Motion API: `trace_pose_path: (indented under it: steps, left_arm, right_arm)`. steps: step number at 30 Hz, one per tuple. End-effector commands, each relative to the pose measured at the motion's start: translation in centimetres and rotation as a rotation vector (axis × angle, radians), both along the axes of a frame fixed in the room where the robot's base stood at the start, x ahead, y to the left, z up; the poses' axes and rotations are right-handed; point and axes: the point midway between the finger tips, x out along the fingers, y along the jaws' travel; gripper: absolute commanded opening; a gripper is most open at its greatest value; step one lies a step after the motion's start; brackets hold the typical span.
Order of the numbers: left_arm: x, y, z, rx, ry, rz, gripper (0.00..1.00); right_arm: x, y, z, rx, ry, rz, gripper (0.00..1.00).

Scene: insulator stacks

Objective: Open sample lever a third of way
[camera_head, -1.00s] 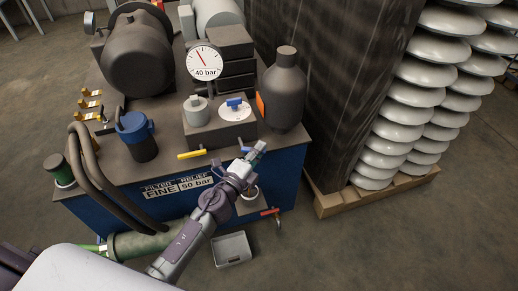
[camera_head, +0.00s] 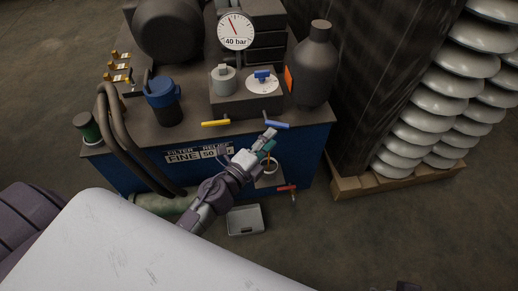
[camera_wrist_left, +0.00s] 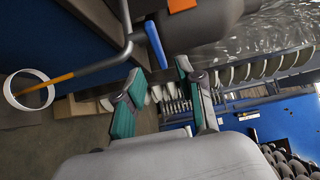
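Three levers show on the blue-fronted machine (camera_head: 112,165): a blue lever (camera_head: 277,124) at the top front edge, a yellow lever (camera_head: 215,123) left of it, and a red lever (camera_head: 287,188) lower right. No readable label tells me which is the sample lever. My left gripper (camera_head: 267,141) is just below and in front of the blue lever. In the left wrist view its teal-padded fingers (camera_wrist_left: 160,75) are apart with nothing between them. The blue lever (camera_wrist_left: 156,45) shows beyond the fingertips there, apart from them. My right gripper is out of view.
A dark bottle (camera_head: 314,65) and a 40 bar gauge (camera_head: 236,31) stand behind. Insulator stacks on a wooden pallet (camera_head: 345,188) are to the right.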

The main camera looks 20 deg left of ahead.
Motion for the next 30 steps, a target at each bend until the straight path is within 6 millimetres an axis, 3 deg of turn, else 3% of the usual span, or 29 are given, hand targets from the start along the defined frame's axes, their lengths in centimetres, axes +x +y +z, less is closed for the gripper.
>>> trace_pose_path:
  steps: [3,9,30]
  left_arm:
    - [-2.4,0.6,-0.1,-0.002,0.003,0.002,0.38]
    - [-4.5,1.1,0.0,-0.002,0.000,0.001,0.38]
    - [-4.8,1.7,0.3,-0.026,0.006,0.028,0.38]
  right_arm:
    - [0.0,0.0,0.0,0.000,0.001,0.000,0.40]
    - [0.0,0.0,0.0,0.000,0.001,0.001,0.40]
    - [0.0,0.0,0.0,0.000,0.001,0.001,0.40]
